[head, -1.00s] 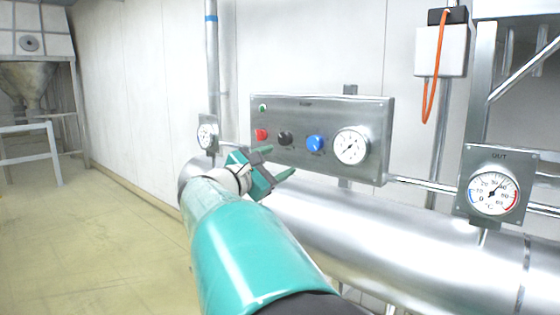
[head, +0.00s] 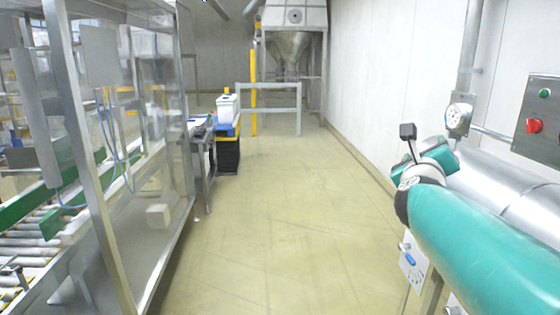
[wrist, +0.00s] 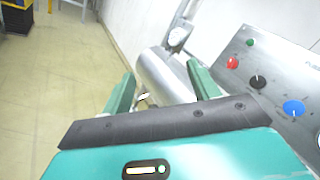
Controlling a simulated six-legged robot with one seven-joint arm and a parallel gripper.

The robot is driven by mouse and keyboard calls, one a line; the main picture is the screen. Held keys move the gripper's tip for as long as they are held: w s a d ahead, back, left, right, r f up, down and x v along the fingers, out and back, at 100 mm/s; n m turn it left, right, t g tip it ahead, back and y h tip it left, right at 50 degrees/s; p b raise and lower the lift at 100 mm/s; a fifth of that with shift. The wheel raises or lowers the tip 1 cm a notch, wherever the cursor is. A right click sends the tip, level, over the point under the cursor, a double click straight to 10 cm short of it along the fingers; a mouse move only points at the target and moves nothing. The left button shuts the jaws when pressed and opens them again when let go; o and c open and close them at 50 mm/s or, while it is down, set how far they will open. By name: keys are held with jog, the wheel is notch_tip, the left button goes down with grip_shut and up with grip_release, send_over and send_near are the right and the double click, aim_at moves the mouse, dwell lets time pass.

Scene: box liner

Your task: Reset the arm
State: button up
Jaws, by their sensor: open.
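My teal arm reaches in from the lower right of the head view, and my gripper (head: 440,160) is at its far end, over the silver pipe and left of the steel control panel (head: 540,125). In the wrist view my gripper (wrist: 161,82) is open, with its two green fingers apart and nothing held between them. The silver pipe (wrist: 163,76) shows behind the fingers. The control panel (wrist: 300,68) is on the right there, with green, red, black and blue controls. In the head view the fingers are partly hidden by the wrist.
A small round gauge (head: 459,115) stands by the wall, left of the panel. A glazed machine frame with a roller conveyor (head: 30,245) lines the left. The yellowish floor (head: 270,220) between is clear.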

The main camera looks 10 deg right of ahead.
jog(key=s+a+f+n+y, duration=0.1)
jog(key=a+f+n+y, duration=0.3)
jog(key=a+n, duration=0.3)
jog(key=s+a+f+n+g+y, duration=0.1)
jog(key=a+f+n+y, duration=0.25)
jog(key=a+n, duration=0.35)
jog(key=s+a+f+n+y, duration=0.1)
jog(key=a+f+n+y, duration=0.3)
jog(key=a+n, duration=0.25)
jog(key=s+a+f+n+g, duration=0.3)
jog(key=s+f+n+g, duration=0.1)
jog(key=s+f+n, duration=0.3)
jog(key=s+a+f+n+g, duration=0.3)
jog(key=s+f+n, duration=0.4)
jog(key=s+n, duration=0.1)
jog(key=shift+n+g, duration=0.35)
jog(key=shift+g, duration=0.05)
jog(key=shift+w+a+y, duration=0.1)
jog(key=shift+y, duration=0.15)
jog(key=c, duration=0.5)
jog(key=shift+d, duration=0.2)
